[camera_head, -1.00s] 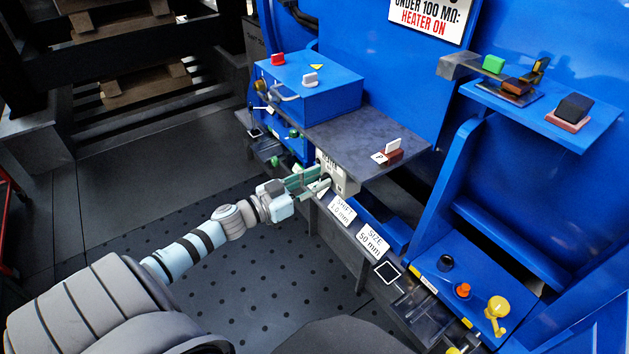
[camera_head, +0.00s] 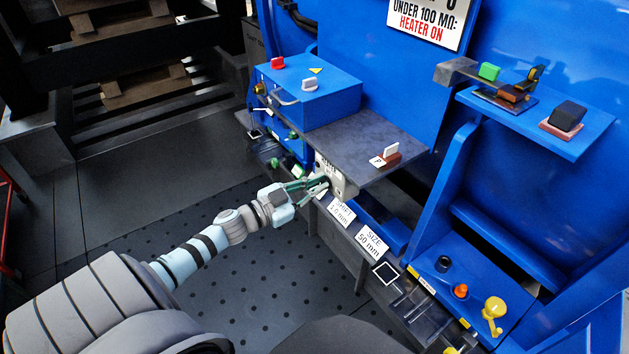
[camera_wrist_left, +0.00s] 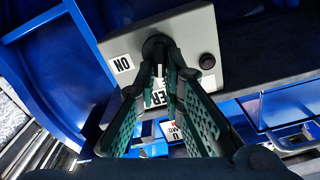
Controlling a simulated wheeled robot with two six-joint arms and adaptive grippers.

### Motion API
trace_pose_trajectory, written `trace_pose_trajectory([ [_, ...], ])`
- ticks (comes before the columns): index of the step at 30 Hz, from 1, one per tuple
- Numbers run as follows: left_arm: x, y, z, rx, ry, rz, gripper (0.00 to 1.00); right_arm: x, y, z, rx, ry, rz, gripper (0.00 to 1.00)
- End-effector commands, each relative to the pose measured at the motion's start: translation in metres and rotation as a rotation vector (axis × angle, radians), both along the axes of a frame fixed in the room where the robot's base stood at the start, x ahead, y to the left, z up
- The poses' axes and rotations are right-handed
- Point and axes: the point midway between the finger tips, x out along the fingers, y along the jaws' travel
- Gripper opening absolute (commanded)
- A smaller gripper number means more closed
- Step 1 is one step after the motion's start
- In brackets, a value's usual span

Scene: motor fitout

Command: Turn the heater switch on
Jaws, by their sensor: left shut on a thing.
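The heater switch box (camera_head: 347,187) is a grey plate below the front edge of the dark shelf. It also shows in the left wrist view (camera_wrist_left: 203,30), with an "ON" label (camera_wrist_left: 122,64) and a partly hidden "HEATER" label (camera_wrist_left: 159,97). Its dark round switch knob (camera_wrist_left: 158,42) is at the fingertips. My left gripper (camera_head: 323,184) is shut on the knob; its green-padded fingers (camera_wrist_left: 165,80) converge there. The fingers hide part of the knob, so its exact angle is hard to tell. My right gripper is out of view.
The dark shelf (camera_head: 352,137) overhangs the switch box and holds a blue box (camera_head: 330,95) and a red-brown block (camera_head: 388,158). Label cards (camera_head: 371,241) line the ledge at right. A small black button (camera_wrist_left: 207,61) sits beside the knob. The floor in front is open.

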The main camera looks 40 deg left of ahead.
Motion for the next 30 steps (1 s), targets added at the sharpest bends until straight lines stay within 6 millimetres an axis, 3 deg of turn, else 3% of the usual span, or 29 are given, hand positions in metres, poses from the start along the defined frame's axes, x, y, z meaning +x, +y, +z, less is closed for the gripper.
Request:
trace_pose_trajectory([
  [13, -0.002, -0.004, -0.003, 0.404, -0.119, 0.001, 0.0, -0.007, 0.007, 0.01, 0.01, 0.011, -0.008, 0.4],
  [30, -0.003, -0.008, -0.01, 0.913, -0.273, 0.0, 0.0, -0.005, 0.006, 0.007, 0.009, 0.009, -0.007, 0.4],
])
